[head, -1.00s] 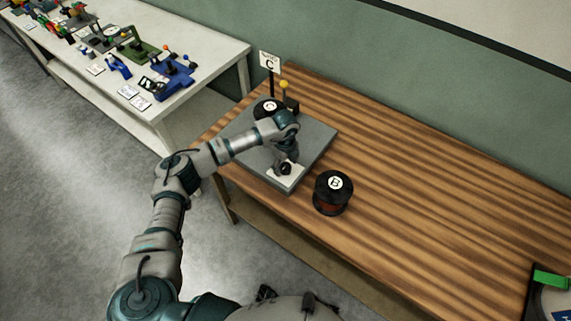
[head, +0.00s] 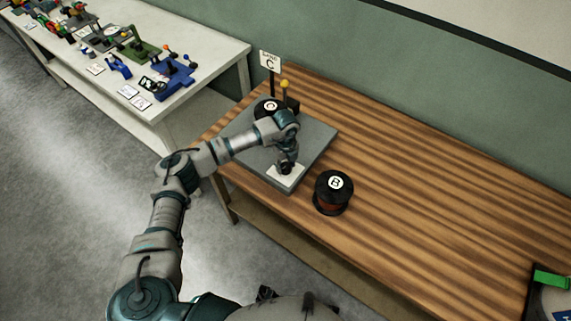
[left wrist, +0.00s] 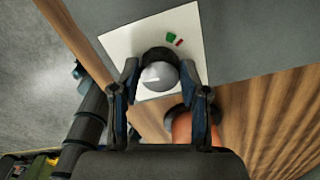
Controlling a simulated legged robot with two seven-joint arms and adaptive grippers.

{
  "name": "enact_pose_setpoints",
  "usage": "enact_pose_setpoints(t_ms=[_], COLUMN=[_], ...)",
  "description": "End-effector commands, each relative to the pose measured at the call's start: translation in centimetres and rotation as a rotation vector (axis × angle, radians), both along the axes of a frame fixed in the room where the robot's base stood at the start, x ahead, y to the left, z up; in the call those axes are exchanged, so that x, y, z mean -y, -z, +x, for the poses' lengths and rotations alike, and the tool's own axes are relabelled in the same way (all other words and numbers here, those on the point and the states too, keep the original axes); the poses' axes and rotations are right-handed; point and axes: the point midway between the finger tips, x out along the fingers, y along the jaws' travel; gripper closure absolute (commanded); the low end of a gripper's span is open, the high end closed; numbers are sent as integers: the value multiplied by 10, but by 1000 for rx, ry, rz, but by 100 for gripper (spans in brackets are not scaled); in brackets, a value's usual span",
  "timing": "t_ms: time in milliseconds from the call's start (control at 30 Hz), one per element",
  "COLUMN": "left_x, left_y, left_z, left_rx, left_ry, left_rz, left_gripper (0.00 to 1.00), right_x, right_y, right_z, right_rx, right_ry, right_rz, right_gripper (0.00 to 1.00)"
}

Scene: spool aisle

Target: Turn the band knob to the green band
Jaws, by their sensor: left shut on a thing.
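The band knob (left wrist: 160,77) is dark with a grey top and a pale pointer line. It stands on a white plate (left wrist: 124,46) that bears a green mark (left wrist: 171,37) and a red mark (left wrist: 180,42) beyond the knob. The pointer line is not on the green mark, as far as I can tell. My left gripper (left wrist: 159,72) has a finger on each side of the knob and is shut on it. In the head view my left gripper (head: 287,168) hides most of the knob above the white plate (head: 286,181). My right gripper is not in view.
The plate lies on a grey base (head: 316,142) on the wooden table. Spool B (head: 333,193) stands close to its right. Spool C (head: 268,108), a sign (head: 270,62) and a yellow-topped lever (head: 285,86) are behind. The table's right side is mostly clear.

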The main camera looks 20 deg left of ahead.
Motion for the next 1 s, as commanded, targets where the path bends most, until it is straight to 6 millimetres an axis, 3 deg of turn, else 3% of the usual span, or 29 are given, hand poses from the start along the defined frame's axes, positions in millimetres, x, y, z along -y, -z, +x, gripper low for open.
enact_pose_setpoints(t_ms=[667,1000], left_x=[0,0], left_y=[0,0], left_z=[1,1], left_rx=[4,4], left_ry=[627,950], left_rz=[-1,0], left_gripper=[90,90], right_x=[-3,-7], right_y=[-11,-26], right_z=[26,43], right_rx=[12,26], right_ry=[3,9], right_rz=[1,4], right_gripper=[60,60])
